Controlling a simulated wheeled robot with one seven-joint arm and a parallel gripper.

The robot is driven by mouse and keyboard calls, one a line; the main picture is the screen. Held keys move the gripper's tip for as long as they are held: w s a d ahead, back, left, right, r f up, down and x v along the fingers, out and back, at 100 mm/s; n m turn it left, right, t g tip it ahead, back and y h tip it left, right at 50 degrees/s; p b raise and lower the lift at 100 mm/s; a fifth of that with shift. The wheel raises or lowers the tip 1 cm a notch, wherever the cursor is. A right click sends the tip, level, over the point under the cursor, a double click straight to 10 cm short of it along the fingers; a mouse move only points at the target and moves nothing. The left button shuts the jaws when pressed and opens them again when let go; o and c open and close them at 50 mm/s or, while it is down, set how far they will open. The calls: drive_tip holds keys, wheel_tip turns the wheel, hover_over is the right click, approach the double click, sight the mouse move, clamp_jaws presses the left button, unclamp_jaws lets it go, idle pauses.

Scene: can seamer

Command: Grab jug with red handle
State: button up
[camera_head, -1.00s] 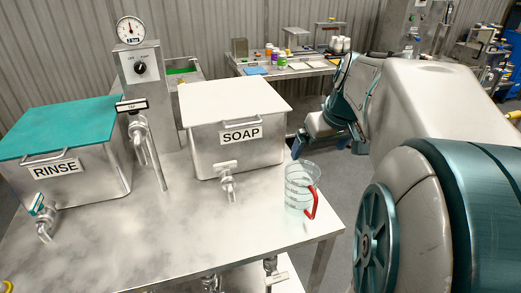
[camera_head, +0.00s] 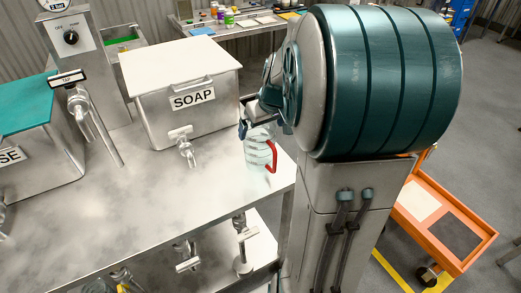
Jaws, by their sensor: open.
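A clear jug with a red handle (camera_head: 273,157) stands on the steel table near its right edge, right of the box labelled SOAP. The handle faces right. My gripper (camera_head: 246,128) is at the jug's upper left side in the picture, partly in front of its rim. It is open; whether a finger touches the jug cannot be told. My arm hides part of the gripper and the area behind it.
The steel table (camera_head: 110,215) holds the SOAP box (camera_head: 190,115) with a tap, and the RINSE box at left with a teal lid (camera_head: 25,108). A gauge post (camera_head: 85,70) stands between them. An orange cart (camera_head: 445,222) is on the floor at right.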

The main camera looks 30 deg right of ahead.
drive_tip(key=c, duration=1.2)
drive_tip(key=shift+o, duration=0.2)
drive_tip(key=shift+r, duration=0.2)
